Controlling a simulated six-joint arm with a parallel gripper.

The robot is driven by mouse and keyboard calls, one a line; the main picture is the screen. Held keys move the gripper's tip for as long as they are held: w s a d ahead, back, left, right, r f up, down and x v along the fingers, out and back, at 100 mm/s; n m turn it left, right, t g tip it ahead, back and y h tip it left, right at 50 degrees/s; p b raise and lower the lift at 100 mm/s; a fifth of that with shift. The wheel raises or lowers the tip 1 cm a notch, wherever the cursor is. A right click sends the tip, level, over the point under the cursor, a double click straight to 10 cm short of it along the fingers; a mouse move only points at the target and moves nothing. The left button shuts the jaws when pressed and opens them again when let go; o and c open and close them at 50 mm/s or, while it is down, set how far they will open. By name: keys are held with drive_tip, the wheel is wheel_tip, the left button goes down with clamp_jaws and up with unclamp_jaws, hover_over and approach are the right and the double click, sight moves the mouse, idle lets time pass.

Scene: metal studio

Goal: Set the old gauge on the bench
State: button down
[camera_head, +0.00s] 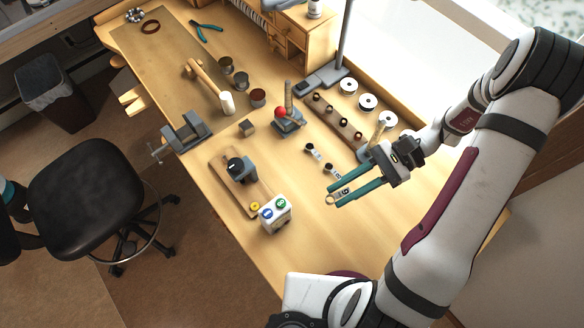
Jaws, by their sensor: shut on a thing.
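My gripper (335,197) has teal fingers and is at the right of the bench, over its wooden top. It is shut on a small grey metal piece with a ring-shaped end (331,199), which I take to be the old gauge. The fingers hide part of it, and I cannot tell whether it touches the bench. The wooden bench (310,225) is bare in front of the fingers. Two small black-and-white pieces (310,150) lie on the bench just behind the gripper.
A white box with blue and green round faces (276,214) stands front left, beside a wooden board with a grey device (241,170). The front bench top is clear.

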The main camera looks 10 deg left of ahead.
drive_tip(key=w+d+m+t+y, duration=0.1)
drive_tip(key=w+m+t+y, duration=0.1)
drive_tip(key=w+m+t, duration=0.45)
hover_over(298, 172)
drive_tip(key=f, duration=0.5)
drive_tip(key=shift+d+f, duration=0.2)
drive_tip(key=shift+f, duration=0.15)
drive_tip(key=f, duration=0.4)
drive_tip(key=shift+a+f, duration=0.1)
drive_tip(key=shift+a, duration=0.1)
drive_tip(key=shift+f, duration=0.1)
drive_tip(key=c, duration=0.7)
unclamp_jaws()
